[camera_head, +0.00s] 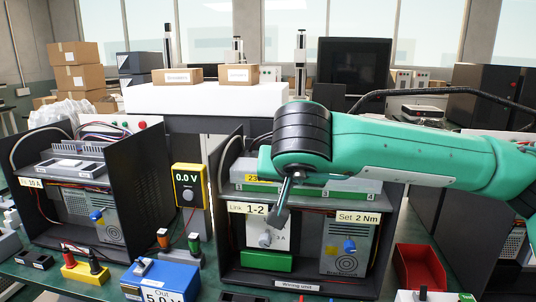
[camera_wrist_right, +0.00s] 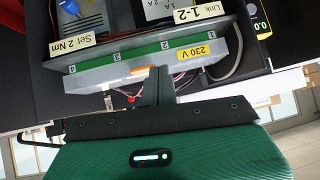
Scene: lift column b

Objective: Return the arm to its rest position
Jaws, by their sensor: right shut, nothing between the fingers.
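My right arm (camera_head: 400,150), green with a black wrist joint, reaches in from the right in the head view. Its right gripper (camera_head: 283,205) points down in front of the wiring unit (camera_head: 300,284), near the "Link 1-2" label (camera_head: 247,209). The gripper is shut with nothing in it. In the wrist view the right gripper (camera_wrist_right: 158,85) shows as a dark narrow shape over the terminal block with the green numbered strip (camera_wrist_right: 155,52). Whether it touches the block cannot be told. My left gripper is not in view.
A second open black unit (camera_head: 75,180) stands at the left. A yellow meter (camera_head: 189,186) reads 0.0 V between the units. A blue supply box (camera_head: 160,280), a yellow jack block (camera_head: 86,268) and a red bin (camera_head: 420,267) sit on the green bench. A dark cable arches behind my arm.

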